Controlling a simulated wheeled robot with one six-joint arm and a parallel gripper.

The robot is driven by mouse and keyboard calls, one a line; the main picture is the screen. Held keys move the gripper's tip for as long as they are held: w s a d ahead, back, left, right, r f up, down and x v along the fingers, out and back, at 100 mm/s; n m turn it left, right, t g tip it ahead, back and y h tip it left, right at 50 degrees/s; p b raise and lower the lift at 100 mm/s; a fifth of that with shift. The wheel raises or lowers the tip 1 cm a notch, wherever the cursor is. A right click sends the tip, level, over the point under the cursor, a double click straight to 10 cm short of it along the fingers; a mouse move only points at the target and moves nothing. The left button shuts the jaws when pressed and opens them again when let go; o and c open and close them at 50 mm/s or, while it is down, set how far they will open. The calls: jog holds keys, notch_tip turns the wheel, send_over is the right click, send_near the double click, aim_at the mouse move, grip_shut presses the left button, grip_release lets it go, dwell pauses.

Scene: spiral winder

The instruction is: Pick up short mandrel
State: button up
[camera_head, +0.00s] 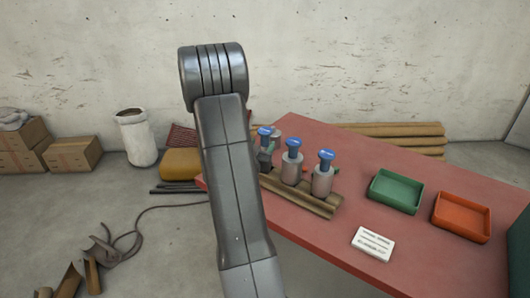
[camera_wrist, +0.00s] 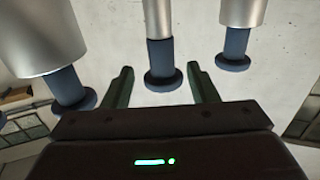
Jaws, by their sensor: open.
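Three upright grey mandrels with blue tops stand in a row on the red table: a left one (camera_head: 265,132), a middle one (camera_head: 291,170) and a right one (camera_head: 323,180). I cannot tell which is the short one. My gripper (camera_wrist: 161,70) is open and empty. In the wrist view, which looks inverted, the middle-placed mandrel (camera_wrist: 158,20) has its blue end between the fingertips in the picture; contact is not visible. Another mandrel (camera_wrist: 40,35) is at left and one (camera_wrist: 242,12) at right. My arm hides part of the left mandrel in the head view.
The mandrels stand along a brown wooden rack (camera_head: 310,203). A green tray (camera_head: 396,191), an orange tray (camera_head: 462,216) and a white card (camera_head: 373,244) lie on the table (camera_head: 430,250) to the right. Long brown tubes (camera_head: 400,130) lie behind the table.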

aim_at(264, 143)
jog(key=shift+f+p+x, duration=0.15)
jog(key=shift+p+x, duration=0.15)
jog(key=shift+x, duration=0.6)
jog(key=shift+f+p+x, duration=0.2)
jog(key=shift+p+x, duration=0.05)
jog(key=shift+x, duration=0.65)
jog(key=shift+f+p+x, duration=0.15)
jog(key=shift+p+x, duration=0.15)
jog(key=shift+x, duration=0.6)
jog(key=shift+a, duration=0.15)
jog(key=shift+c, duration=0.4)
grip_shut()
